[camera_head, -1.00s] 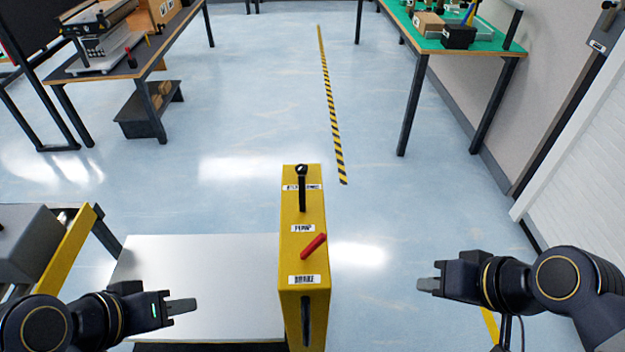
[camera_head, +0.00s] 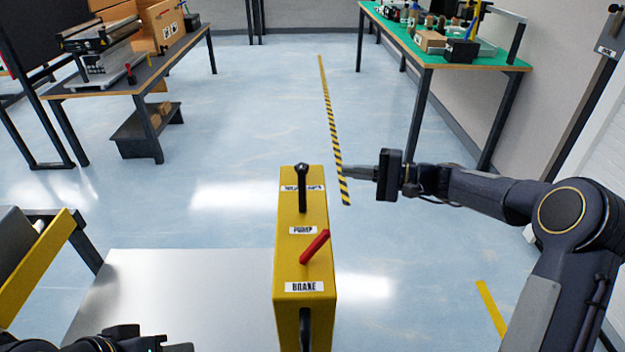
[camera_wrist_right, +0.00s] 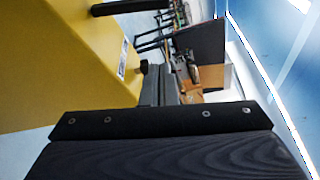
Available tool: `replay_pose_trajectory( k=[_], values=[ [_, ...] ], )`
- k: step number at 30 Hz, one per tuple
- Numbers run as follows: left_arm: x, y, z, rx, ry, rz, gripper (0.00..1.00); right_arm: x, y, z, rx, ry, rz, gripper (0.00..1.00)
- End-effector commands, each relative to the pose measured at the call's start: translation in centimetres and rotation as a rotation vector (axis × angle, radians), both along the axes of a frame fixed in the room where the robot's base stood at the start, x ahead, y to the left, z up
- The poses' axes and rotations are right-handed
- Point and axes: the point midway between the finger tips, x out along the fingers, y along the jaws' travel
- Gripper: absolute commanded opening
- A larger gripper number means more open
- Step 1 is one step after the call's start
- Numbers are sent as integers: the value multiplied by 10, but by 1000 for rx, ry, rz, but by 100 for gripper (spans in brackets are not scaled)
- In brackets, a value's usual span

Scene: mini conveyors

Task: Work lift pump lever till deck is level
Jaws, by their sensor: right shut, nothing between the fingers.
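A yellow lift console (camera_head: 318,265) stands at the right edge of a pale flat deck (camera_head: 190,285). A red handle (camera_head: 315,246) lies slanted between the PUMP and BRAKE labels. My right gripper (camera_head: 350,172) is shut and empty, to the right of the black lever and apart from it. The yellow console (camera_wrist_right: 60,60) fills the left of the right wrist view. My left gripper (camera_head: 180,347) is cut off at the bottom edge; its jaws are unclear.
A roller conveyor with a yellow side rail (camera_head: 40,255) stands at the left. A dark workbench (camera_head: 130,85) is at the back left and a green-topped bench (camera_head: 430,50) at the back right. The floor beyond the console is clear, with a striped line (camera_head: 330,120).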

Motion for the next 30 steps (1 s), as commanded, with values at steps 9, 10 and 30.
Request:
replay_pose_trajectory(
  k=[9,10,30],
  values=[
    [0,0,1,0,0,0,36,0,3,0,-1,1,2,0],
    [0,0,1,0,0,0,36,1,5,0,-2,1,4,0],
    [0,0,-1,0,0,0,36,8,95,-1,-4,0,1,0]
  ],
)
